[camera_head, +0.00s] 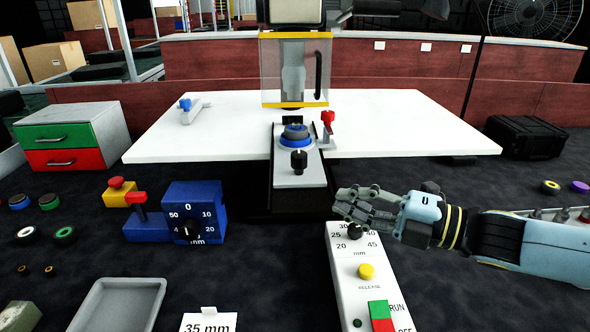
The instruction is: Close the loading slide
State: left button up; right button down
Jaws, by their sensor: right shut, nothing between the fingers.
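The loading slide (290,181) is a grey plate at the picture's middle, sticking out toward me from the white table. A black knob (299,160) stands near its front end. A blue and dark round part (294,134) sits farther back on it. My right gripper (354,205) is shut and empty, to the right of and nearer than the slide's front end, above the far end of a white control panel (350,272). It looks apart from the slide. My left gripper is not in view.
A clear-walled housing (270,70) with yellow edges stands behind the slide. A red-handled clamp (328,125) stands right of it. A blue dial box (193,200) and a grey tray (117,303) are at left. The white table (420,135) is mostly clear.

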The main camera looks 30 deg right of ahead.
jog(key=x, duration=0.4)
jog(key=p+x, duration=0.1)
jog(key=x, duration=0.3)
jog(key=shift+w+r, duration=0.25)
jog(key=shift+w, duration=0.2)
jog(key=w, duration=0.1)
jog(key=d, duration=0.1)
jog(key=w, duration=0.1)
jog(key=shift+w+d+f, duration=0.25)
jog(key=shift+w+d, duration=0.05)
jog(key=shift+d, duration=0.1)
jog(key=shift+w+d, duration=0.25)
jog(key=shift+d, duration=0.1)
